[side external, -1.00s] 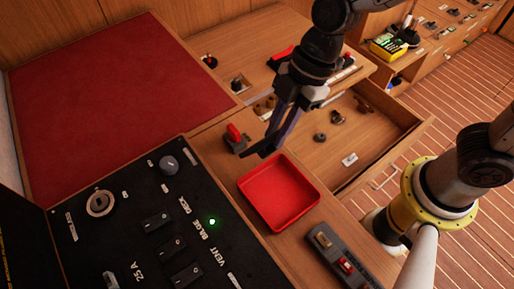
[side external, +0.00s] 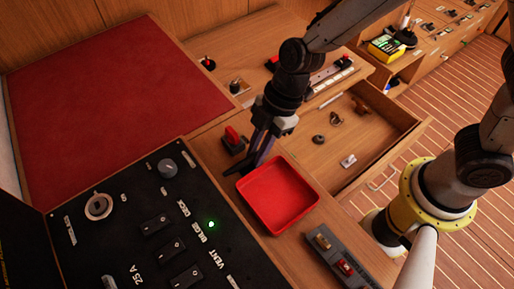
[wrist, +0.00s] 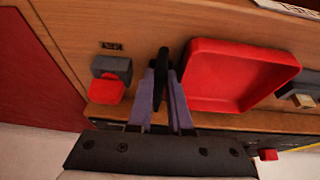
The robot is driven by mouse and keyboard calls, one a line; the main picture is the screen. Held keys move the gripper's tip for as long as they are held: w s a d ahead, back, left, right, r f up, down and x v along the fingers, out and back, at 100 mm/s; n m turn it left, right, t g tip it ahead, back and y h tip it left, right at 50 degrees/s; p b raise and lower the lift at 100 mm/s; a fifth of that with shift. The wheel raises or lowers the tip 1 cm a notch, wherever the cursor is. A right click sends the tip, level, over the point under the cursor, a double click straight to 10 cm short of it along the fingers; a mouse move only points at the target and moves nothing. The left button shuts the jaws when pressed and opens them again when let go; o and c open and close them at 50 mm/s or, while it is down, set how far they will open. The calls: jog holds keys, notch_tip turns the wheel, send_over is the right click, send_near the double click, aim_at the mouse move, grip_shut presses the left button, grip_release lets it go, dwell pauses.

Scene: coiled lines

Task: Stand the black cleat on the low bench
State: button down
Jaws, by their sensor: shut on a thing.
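My gripper (side external: 252,160) is shut on the black cleat (side external: 236,167), a dark elongated piece between the fingertips. The wrist view shows the cleat (wrist: 162,62) projecting beyond my two purple-grey fingers (wrist: 161,100). In the side view the cleat is just left of the red tray, low over the wooden top (side external: 208,148). I cannot tell whether it touches the wood. My fingers partly hide it. I cannot tell for certain which wooden surface is the low bench.
The empty red tray (side external: 278,196) is close on the right of my gripper. A red-handled switch (side external: 232,137) stands close behind the cleat. A black switch panel (side external: 130,220) lies at the front left. An open drawer (side external: 375,135) holds several small fittings. The red padded surface (side external: 90,90) is clear.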

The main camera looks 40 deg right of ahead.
jog(key=shift+f, duration=0.15)
jog(key=c, duration=1.1)
grip_release()
jog(key=shift+r, duration=0.45)
jog(key=v, duration=1.1)
jog(key=shift+d+r, duration=0.25)
jog(key=shift+d, duration=0.05)
jog(key=s+d+r+m+t, duration=0.1)
jog(key=d+r+m, duration=0.1)
jog(key=d+m, duration=0.1)
jog(key=s+d+r+m+t+h, duration=0.1)
jog(key=s+d+m, duration=0.1)
jog(key=d, duration=0.4)
jog(key=s+d+r+m+t, duration=0.1)
jog(key=s+d+r+m, duration=0.1)
jog(key=d+m, duration=0.1)
jog(key=shift+s+d+r+m+h, duration=0.1)
jog(key=shift+d+r+m+h, duration=0.25)
jog(key=shift+d, duration=0.35)
jog(key=s+d+m+h, duration=0.1)
jog(key=s+d+m, duration=0.1)
jog(key=d+m, duration=0.1)
jog(key=s+d+m+t, duration=0.1)
jog(key=s+d+m, duration=0.2)
jog(key=s+d+m+t+h, duration=0.1)
jog(key=s+d+m, duration=0.2)
jog(key=shift+d+h, duration=0.2)
jog(key=shift+h, duration=0.15)
jog(key=shift+c, duration=0.5)
